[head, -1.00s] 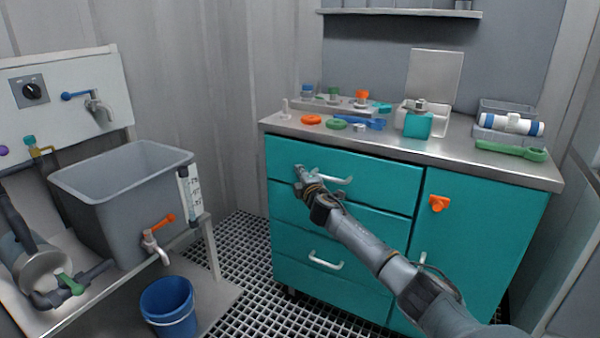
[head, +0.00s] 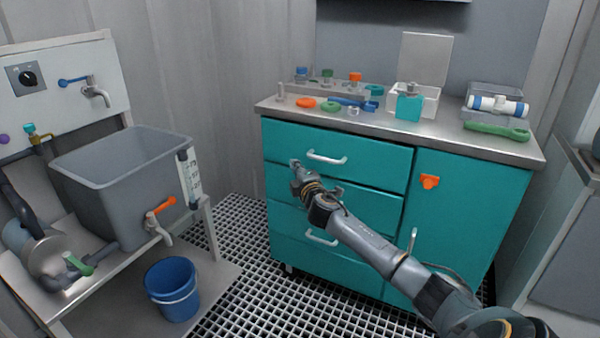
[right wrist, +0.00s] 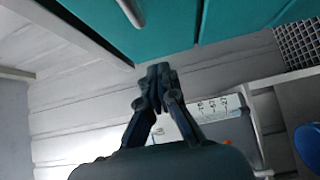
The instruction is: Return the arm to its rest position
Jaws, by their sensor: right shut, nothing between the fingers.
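My right arm comes in from the lower right in the head view. Its gripper (head: 297,170) is in front of the teal drawer cabinet (head: 292,218), near the lower part of the top drawer. In the right wrist view the fingers (right wrist: 158,75) are together, with nothing between them, and the cabinet front (right wrist: 240,15) shows above them. The top drawer's handle (head: 327,158) is up and to the right of the gripper in the head view and is not held. My left gripper is not in view.
A grey tank (head: 120,200) is on a bench at left. Grating floor (head: 235,230) lies between bench and cabinet.

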